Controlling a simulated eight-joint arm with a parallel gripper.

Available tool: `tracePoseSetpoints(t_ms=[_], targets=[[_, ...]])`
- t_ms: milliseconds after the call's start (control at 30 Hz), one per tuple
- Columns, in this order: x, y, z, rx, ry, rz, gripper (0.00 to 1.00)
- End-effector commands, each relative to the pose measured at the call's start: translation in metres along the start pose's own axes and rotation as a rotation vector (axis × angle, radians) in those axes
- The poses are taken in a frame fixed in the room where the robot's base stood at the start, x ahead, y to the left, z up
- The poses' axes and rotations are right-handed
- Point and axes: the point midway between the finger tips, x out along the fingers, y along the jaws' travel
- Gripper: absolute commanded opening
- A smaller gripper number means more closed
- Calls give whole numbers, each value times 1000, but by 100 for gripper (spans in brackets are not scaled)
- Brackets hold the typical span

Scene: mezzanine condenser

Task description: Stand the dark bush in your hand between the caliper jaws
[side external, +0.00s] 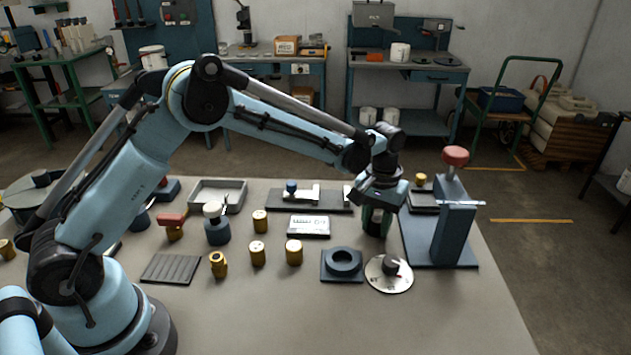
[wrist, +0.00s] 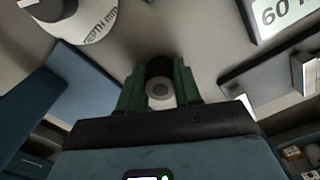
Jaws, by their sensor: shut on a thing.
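My gripper (side external: 377,226) hangs above the right part of the bench, green fingers pointing down. In the wrist view, the gripper (wrist: 159,92) is shut on the dark bush (wrist: 158,70), a short dark cylinder with a paler round end facing the camera. In the side view the fingers largely hide the bush. What looks like the caliper (side external: 325,200) is a dark bar with a blue knob and pale blocks, lying behind and left of my gripper. A pale block and dark bar, likely the caliper (wrist: 302,75), show at the right of the wrist view.
A dial plate (side external: 389,280) and a dark ring block (side external: 342,264) lie in front of my gripper. A blue stand with a red knob (side external: 455,155) rises close on the right. A white label plate (side external: 309,226) and several brass cylinders (side external: 293,252) lie left. The bench front is clear.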

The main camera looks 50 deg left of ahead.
Motion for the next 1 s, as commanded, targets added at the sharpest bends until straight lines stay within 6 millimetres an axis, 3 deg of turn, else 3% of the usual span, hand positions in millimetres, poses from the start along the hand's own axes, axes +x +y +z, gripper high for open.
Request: tracePoseSetpoints(t_ms=[333,533,1000], targets=[[-10,0,0,0,0,0,0],[-42,0,0,0,0,0,0],[-98,53,80,3,0,0,0]])
